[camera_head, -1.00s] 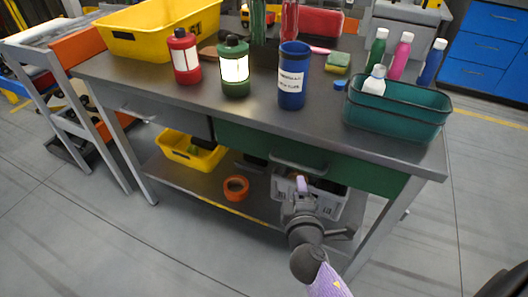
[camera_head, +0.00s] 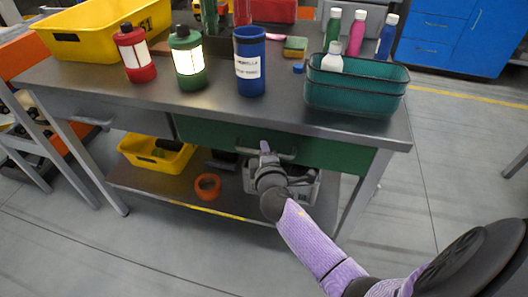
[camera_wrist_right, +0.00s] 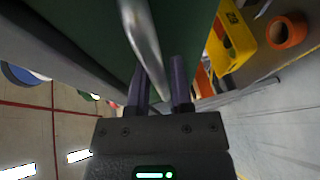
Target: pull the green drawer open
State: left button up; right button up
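The green drawer (camera_head: 225,138) is under the right part of the grey workbench, and its front looks flush with the bench. Its grey bar handle (camera_head: 284,154) is on the front. My right gripper (camera_head: 267,155) is at the left part of this handle. In the right wrist view the handle bar (camera_wrist_right: 147,45) runs between the two dark fingers of the right gripper (camera_wrist_right: 160,80). The fingers stand apart with small gaps beside the bar, so they look open around it. The green front (camera_wrist_right: 85,25) fills the upper left there. My left gripper is not in view.
The workbench (camera_head: 215,105) carries a yellow bin (camera_head: 88,46), red, green and blue containers and a teal bin (camera_head: 350,100). A grey crate (camera_head: 303,190), an orange tape roll (camera_head: 208,186) and another yellow bin (camera_head: 150,158) are on the lower shelf. Floor in front is clear.

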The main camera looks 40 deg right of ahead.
grip_shut()
dwell(0.5)
dwell(0.3)
dwell(0.3)
